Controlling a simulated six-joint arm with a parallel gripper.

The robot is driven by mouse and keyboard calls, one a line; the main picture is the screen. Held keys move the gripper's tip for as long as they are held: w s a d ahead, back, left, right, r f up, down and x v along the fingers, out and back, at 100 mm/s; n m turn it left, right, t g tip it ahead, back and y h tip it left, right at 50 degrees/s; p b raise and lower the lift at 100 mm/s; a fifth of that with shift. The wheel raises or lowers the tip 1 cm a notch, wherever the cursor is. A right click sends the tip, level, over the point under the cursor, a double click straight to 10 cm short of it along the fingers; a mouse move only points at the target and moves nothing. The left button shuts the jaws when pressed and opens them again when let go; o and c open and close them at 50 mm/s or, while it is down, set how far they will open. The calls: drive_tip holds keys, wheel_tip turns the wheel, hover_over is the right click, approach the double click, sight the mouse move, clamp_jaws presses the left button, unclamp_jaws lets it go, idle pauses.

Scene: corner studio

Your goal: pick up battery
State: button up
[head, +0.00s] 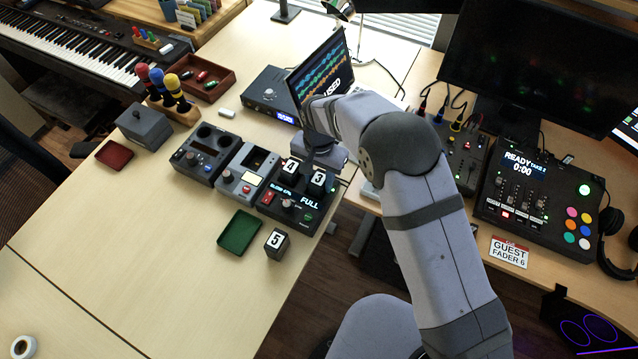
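A similar dark block marked 5 (276,242) stands alone on the tabletop in front of that unit, beside a green tray (239,232). My gripper (312,160) points down at the back of the unit, close to blocks 4 and 3. Its fingers are dark and small and partly merge with the blocks, so I cannot tell whether they touch one or how wide they are.
A unit with a slot (246,177) and one with two round wells (203,153) stand left of the charger. A laptop (322,75) is behind. A red tray (114,154) and grey box (145,126) are farther left.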

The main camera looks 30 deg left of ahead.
sight(319, 178)
clamp_jaws()
drive_tip(key=shift+r, duration=0.1)
wheel_tip(319, 178, up, 10)
drive_tip(key=shift+b, duration=1.25)
